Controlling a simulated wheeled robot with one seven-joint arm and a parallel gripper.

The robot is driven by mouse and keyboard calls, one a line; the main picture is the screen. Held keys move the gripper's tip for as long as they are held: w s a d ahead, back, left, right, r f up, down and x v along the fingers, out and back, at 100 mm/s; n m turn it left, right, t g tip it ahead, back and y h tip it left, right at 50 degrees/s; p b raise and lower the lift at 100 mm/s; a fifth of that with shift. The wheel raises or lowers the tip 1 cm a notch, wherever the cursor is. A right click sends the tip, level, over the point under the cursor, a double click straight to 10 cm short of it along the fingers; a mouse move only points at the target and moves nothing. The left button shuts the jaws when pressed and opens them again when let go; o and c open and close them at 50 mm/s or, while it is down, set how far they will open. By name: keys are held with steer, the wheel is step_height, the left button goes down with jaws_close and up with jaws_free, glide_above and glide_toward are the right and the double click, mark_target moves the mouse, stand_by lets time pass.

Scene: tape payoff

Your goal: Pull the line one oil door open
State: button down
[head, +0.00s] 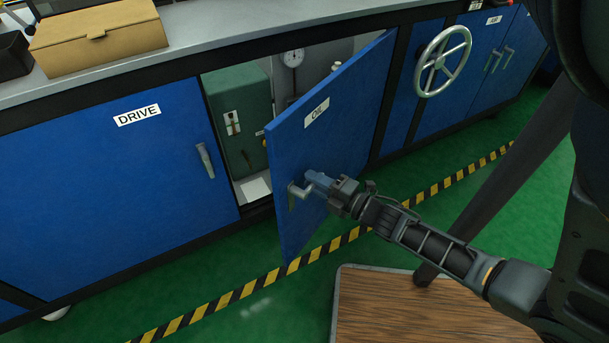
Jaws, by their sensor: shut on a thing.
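The blue oil door (336,119), labelled "OIL", stands partly open and swings out from the blue cabinet, with its hinge side at the right. Its grey handle (297,190) sits near the door's free left edge. My gripper (313,184) is shut on the handle, reaching in from the right. The fingertips are partly hidden against the door and handle. Behind the door, the open compartment shows a green tank (239,115) with a small level gauge and a round dial gauge (293,58).
The closed drive door (95,185) is left of the opening. A handwheel (442,62) and more closed doors are at the right. A cardboard box (98,38) sits on the worktop. A yellow-black floor stripe (235,293) runs below the door. A wooden-topped platform (420,310) stands in front.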

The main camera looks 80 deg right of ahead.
steer(key=shift+f, duration=0.1)
steer(key=c, duration=1.1)
jaws_free()
steer(key=shift+v, duration=3.9)
